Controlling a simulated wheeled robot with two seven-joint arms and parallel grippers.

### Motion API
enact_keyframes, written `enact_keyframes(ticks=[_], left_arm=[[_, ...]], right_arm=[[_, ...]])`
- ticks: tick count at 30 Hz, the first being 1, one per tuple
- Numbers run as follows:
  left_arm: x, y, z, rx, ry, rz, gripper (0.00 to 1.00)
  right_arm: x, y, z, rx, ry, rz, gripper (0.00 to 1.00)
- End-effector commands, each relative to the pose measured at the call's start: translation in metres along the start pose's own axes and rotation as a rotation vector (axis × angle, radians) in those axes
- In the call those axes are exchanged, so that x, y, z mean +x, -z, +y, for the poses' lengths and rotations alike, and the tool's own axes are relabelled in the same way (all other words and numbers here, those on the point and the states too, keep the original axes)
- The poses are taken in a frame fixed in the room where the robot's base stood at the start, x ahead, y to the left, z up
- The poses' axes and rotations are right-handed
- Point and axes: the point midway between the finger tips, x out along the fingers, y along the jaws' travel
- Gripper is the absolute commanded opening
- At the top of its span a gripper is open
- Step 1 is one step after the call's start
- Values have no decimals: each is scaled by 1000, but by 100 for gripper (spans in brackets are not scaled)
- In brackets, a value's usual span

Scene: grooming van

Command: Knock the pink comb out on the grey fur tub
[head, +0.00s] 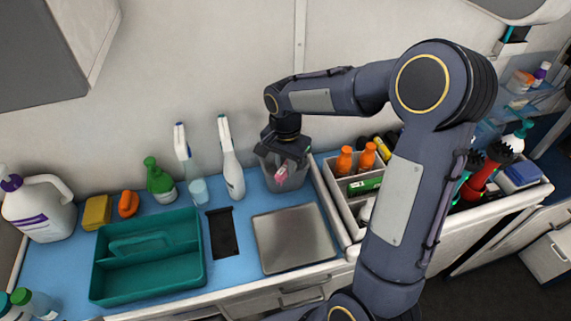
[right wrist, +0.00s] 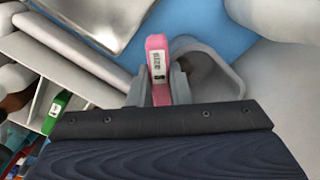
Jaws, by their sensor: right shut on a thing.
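The pink comb (head: 281,174) is in my right gripper (head: 283,158), hanging at the grey fur tub (head: 292,184) near the back wall. In the right wrist view the comb (right wrist: 157,58) stands between the two fingers (right wrist: 158,88), which are shut on it, with a white label facing the camera. The tub's rim (right wrist: 238,83) shows just right of the comb and partly behind it. I cannot tell whether the comb touches the rim. The gripper hides part of the tub. My left gripper is not in view.
Spray bottles (head: 231,160) stand left of the tub. A divided bin (head: 342,200) with orange bottles is close on its right. A metal plate (head: 293,240) lies in front, and a green caddy (head: 150,282) is at left.

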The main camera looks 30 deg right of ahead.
Motion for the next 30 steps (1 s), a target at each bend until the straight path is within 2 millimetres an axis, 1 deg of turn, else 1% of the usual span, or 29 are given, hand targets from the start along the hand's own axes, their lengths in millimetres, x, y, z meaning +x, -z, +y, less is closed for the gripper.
enact_keyframes(ticks=[8,11,20,30], left_arm=[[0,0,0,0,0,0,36],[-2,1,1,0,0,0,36],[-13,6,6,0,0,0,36],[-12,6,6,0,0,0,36]], right_arm=[[1,0,1,0,-4,-2,0],[-2,0,1,0,-4,-2,0],[-19,0,0,-1,-2,-1,0],[-19,0,0,-1,-2,-1,0]])
